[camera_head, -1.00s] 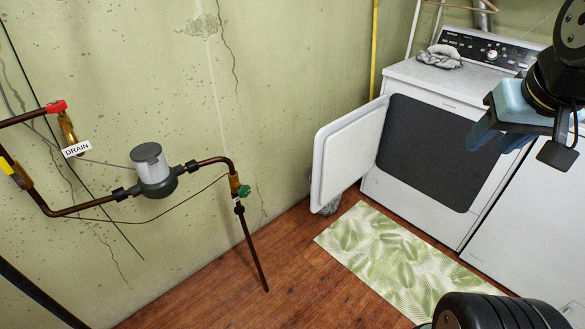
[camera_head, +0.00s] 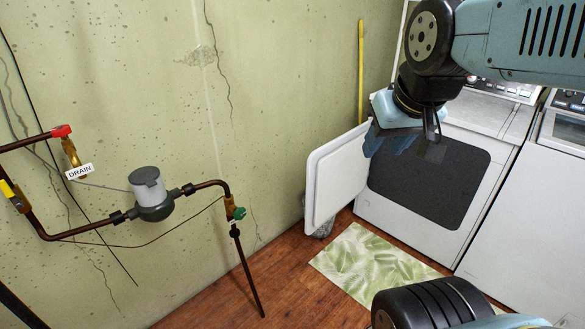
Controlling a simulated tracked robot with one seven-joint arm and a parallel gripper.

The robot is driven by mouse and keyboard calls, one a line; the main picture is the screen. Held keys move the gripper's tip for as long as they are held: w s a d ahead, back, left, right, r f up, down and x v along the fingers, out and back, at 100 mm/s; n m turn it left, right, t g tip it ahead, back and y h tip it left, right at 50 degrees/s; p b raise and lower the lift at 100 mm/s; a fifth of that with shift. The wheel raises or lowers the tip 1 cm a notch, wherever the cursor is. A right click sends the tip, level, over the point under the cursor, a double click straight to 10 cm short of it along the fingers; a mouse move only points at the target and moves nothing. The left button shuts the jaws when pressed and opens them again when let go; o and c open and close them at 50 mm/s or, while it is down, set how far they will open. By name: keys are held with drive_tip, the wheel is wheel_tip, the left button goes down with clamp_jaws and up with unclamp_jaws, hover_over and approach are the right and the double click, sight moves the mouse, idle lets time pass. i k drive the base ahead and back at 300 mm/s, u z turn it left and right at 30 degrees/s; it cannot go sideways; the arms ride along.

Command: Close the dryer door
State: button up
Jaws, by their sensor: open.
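The white dryer (camera_head: 398,216) stands at the right against the back wall. Its door (camera_head: 333,179) is hinged on the left and swung wide open toward the left wall. The dark opening (camera_head: 437,187) faces out. My gripper (camera_head: 378,143) reaches in from the upper right, its blue-grey fingers open and empty, pointing down-left. In the picture the fingers overlap the upper hinge-side edge of the door and the opening's upper left. I cannot tell whether they touch the door. My arm hides part of the dryer's top and control panel.
A leaf-patterned mat (camera_head: 369,266) lies on the wooden floor before the dryer. A second white appliance (camera_head: 530,215) stands to its right. Copper pipes with a meter (camera_head: 149,191) run along the left wall. A yellow pipe (camera_head: 361,72) rises behind the door.

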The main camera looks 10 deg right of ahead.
sight(338, 171)
drive_tip(key=i, duration=1.25)
drive_tip(key=z, duration=0.55)
